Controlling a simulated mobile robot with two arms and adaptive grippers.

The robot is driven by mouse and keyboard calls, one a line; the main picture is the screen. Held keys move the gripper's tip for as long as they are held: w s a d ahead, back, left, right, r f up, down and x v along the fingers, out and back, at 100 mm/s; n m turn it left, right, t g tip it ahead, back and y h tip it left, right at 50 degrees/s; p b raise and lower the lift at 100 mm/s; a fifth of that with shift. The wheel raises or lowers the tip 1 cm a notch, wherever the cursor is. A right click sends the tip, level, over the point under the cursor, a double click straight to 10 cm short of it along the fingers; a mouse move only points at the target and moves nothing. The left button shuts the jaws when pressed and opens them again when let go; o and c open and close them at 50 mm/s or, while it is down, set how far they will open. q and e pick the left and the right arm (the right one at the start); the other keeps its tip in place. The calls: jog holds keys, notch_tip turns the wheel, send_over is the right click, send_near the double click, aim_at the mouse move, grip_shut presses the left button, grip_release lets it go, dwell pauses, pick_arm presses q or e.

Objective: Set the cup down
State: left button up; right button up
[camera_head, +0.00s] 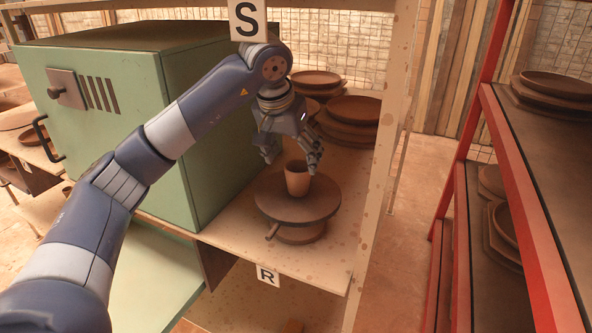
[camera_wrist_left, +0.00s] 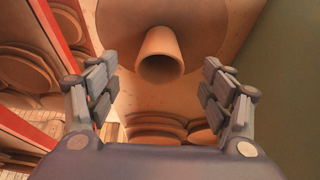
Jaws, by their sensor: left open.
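An orange-brown clay cup (camera_head: 297,181) stands upright on a round dark turntable (camera_head: 272,207) on the wooden shelf. My left gripper (camera_head: 290,161) is open just above and behind the cup, its fingers spread apart. In the left wrist view the cup (camera_wrist_left: 159,56) shows beyond the open fingers of my left gripper (camera_wrist_left: 158,97), with clear space between it and both fingers. The turntable (camera_wrist_left: 205,25) shows behind the cup there. My right gripper is not in view.
A green cabinet (camera_head: 110,130) stands left of the turntable. Stacked brown plates (camera_head: 350,115) lie behind it. A pale wooden post (camera_head: 385,150) rises at the right. A red-framed rack (camera_head: 525,190) with dishes stands further right. A sign with R (camera_head: 267,275) hangs on the shelf's front edge.

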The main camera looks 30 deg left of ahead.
pick_arm(q)
jog(key=shift+v, duration=2.15)
